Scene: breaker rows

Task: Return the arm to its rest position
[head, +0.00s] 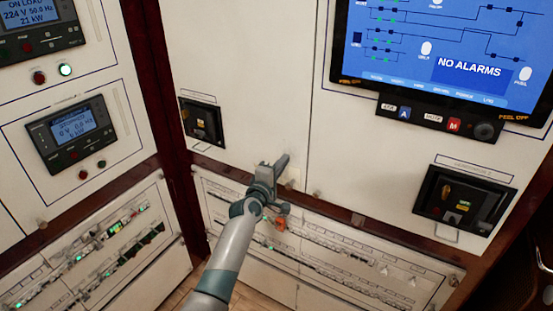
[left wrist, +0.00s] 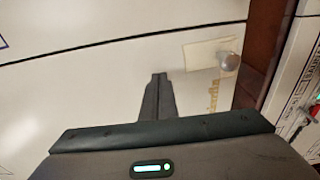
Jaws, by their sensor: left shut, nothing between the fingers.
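My left arm reaches up from the bottom of the head view. Its gripper (head: 284,160) is in front of the white panel, just above the lower breaker rows. In the left wrist view the two fingers (left wrist: 158,78) lie together, shut with nothing between them, over a plain white panel (left wrist: 90,75). I cannot tell whether the fingertips touch the panel. A round metal knob (left wrist: 229,61) and a pale label are to the right of the fingers. My right gripper is not in view.
Breaker rows (head: 335,245) run below the gripper, with an orange-red part (head: 280,224) close to it. A black breaker unit (head: 202,122) is at left, another (head: 464,200) at right. A screen (head: 450,50) reads NO ALARMS. Left panels carry two displays (head: 72,130).

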